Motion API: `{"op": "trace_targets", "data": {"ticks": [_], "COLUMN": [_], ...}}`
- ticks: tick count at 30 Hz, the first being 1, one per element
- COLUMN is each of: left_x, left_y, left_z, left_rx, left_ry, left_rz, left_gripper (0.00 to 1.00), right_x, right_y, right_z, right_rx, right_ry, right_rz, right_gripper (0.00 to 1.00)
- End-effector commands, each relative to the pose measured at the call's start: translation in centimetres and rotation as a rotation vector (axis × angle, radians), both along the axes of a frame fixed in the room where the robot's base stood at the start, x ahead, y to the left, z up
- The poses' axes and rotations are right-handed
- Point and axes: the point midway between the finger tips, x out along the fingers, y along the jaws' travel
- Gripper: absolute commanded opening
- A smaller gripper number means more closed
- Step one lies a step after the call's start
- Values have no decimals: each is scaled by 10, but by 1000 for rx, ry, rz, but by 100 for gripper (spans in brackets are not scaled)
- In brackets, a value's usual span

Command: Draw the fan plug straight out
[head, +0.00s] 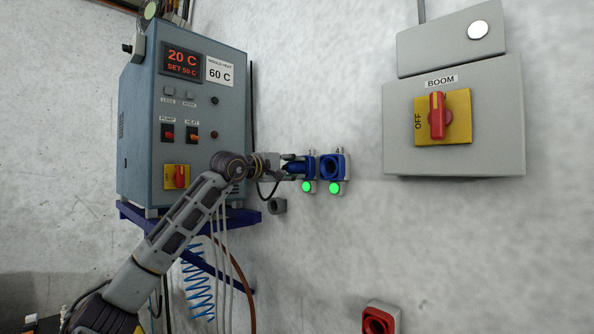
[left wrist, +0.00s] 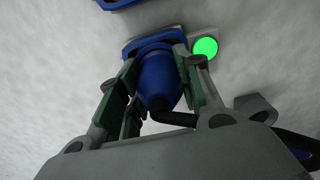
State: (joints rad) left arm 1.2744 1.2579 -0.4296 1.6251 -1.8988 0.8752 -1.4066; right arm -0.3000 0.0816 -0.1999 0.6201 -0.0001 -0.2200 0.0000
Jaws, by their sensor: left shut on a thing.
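My left gripper (head: 286,164) reaches in from the left and is shut on a blue plug (head: 297,167) at the left wall socket, under a small number label. In the left wrist view, the blue plug (left wrist: 158,78) sits between the two green-padded fingers of the left gripper (left wrist: 160,85). The plug's front end meets the blue socket (left wrist: 133,46), and I cannot tell how deep it sits. A black cable (left wrist: 178,119) bends away from the plug's back. A green light (left wrist: 206,47) glows beside this socket. My right gripper is not in view.
An empty blue socket (head: 332,167) labelled 4 is just right, with a green light (head: 334,188). A blue-grey heater unit (head: 181,120) hangs at left on a blue bracket. A grey switch box labelled BOOM (head: 490,130) is at upper right. A red socket (head: 380,320) is low on the wall.

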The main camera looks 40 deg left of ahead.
Motion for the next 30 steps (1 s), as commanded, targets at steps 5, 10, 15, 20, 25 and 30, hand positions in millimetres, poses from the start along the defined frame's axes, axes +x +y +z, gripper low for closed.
{"op": "trace_targets", "data": {"ticks": [5,10,15,20,25,30], "left_x": [-1,-5,-9,-13,-17,-21], "left_y": [0,1,1,2,2,2], "left_z": [0,0,-1,0,0,0], "left_rx": [0,0,0,0,0,0], "left_ry": [-1,-1,0,-1,-1,-1], "left_rz": [0,0,0,1,1,0], "left_gripper": [0,0,0,0,0,0], "right_x": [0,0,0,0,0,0], "right_y": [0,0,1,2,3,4], "right_z": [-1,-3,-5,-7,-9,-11], "right_rx": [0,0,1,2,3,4], "right_ry": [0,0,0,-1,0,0], "right_rz": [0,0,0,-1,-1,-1], "right_gripper": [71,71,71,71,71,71]}}
